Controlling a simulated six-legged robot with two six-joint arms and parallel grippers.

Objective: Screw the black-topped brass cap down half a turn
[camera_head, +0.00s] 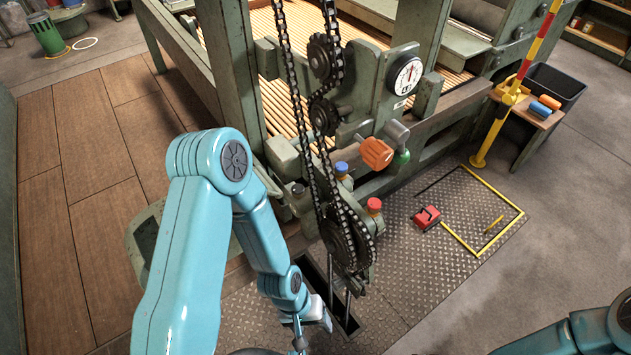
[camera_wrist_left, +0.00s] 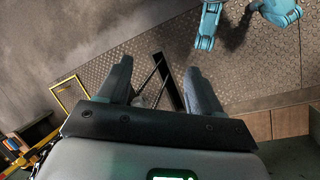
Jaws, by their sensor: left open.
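A small dark-topped cap (camera_head: 298,189) stands on the green machine's lower block, left of a blue-topped cap (camera_head: 341,168) and a red-topped cap (camera_head: 374,205). Its brass part is hard to make out. My left gripper (camera_head: 303,338) is low at the bottom of the head view, well below and apart from the caps, near the floor slot. In the left wrist view my left gripper (camera_wrist_left: 158,82) has its two dark fingers spread, with nothing between them. The caps cannot be made out there. My right gripper is out of view.
Chains and sprockets (camera_head: 340,235) hang close to the right of the dark-topped cap. An orange knob (camera_head: 376,153) sits above. The floor slot (camera_head: 342,310) holds thin rods. A red box (camera_head: 427,218) lies on the tread plate. A yellow-red post (camera_head: 510,95) stands at right.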

